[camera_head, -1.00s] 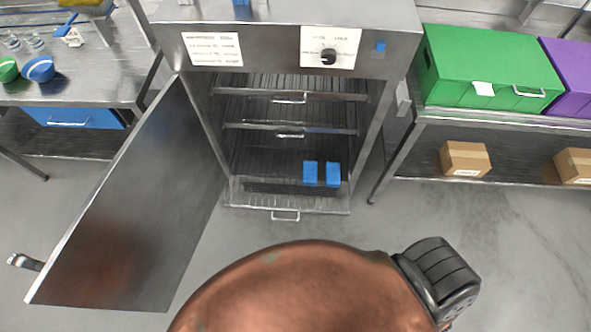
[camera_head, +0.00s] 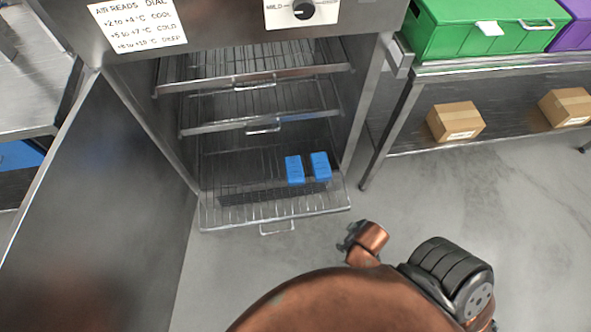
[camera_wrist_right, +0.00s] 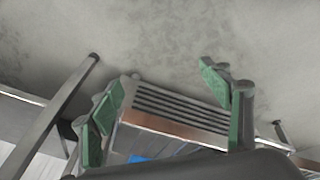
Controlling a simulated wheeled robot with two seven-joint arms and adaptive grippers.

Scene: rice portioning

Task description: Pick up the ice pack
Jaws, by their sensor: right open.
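Two blue blocks that look like ice packs stand side by side on the lowest wire rack (camera_head: 235,213) of the open metal cabinet: a left ice pack (camera_head: 294,170) and a right ice pack (camera_head: 320,166). They are near the right front of that rack, with a small gap between them. My right gripper (camera_wrist_right: 165,112) shows in the right wrist view, its green-padded fingers spread apart with nothing between them. A small blue patch (camera_wrist_right: 138,158) shows low in that view; I cannot tell what it is. My left gripper is not in view.
The cabinet door (camera_head: 105,200) hangs open on the left. Two more racks sit above the lowest one. A shelf table at right holds a green box (camera_head: 480,35), a purple box (camera_head: 578,28) and two cardboard boxes (camera_head: 456,121) below. The floor (camera_head: 480,200) at right is clear.

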